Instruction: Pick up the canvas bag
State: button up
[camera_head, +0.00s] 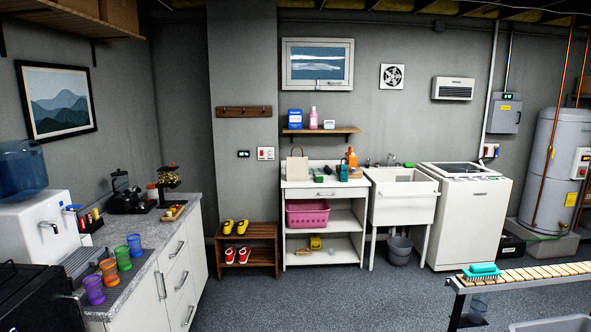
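The canvas bag (297,168) is a small beige tote with thin handles. It stands upright on the left end of the top of a white shelf unit (325,184) against the back wall. Its front is in plain view and nothing covers it. My gripper is not in view.
Small items, including an orange bottle (352,157), stand right of the bag. A pink basket (307,212) sits on the shelf below. A sink (402,200) and washer (465,212) are to the right, a wooden shoe rack (247,249) to the left. The middle floor (330,295) is clear.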

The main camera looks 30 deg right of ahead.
aim_at(297, 167)
jog(key=i+l+z, duration=0.1)
jog(key=i+z, duration=0.35)
jog(key=i, duration=0.4)
jog(key=i+j+z, duration=0.25)
jog(key=i+z, duration=0.2)
jog(key=i, duration=0.4)
jog(key=i+z, duration=0.15)
jog(key=i, duration=0.55)
jog(key=i+z, duration=0.15)
jog(key=i, duration=0.55)
jog(key=i+j+z, duration=0.1)
jog(key=i, duration=0.6)
jog(key=i+l+z, duration=0.2)
jog(key=i, duration=0.95)
jog(key=i+u, duration=0.25)
jog(key=u, duration=0.15)
jog(key=i+l+u, duration=0.2)
jog(key=u, duration=0.2)
jog(key=i+l+u, duration=0.2)
jog(key=u, duration=0.2)
jog(key=i+l+u, duration=0.65)
jog(key=l+u, duration=0.3)
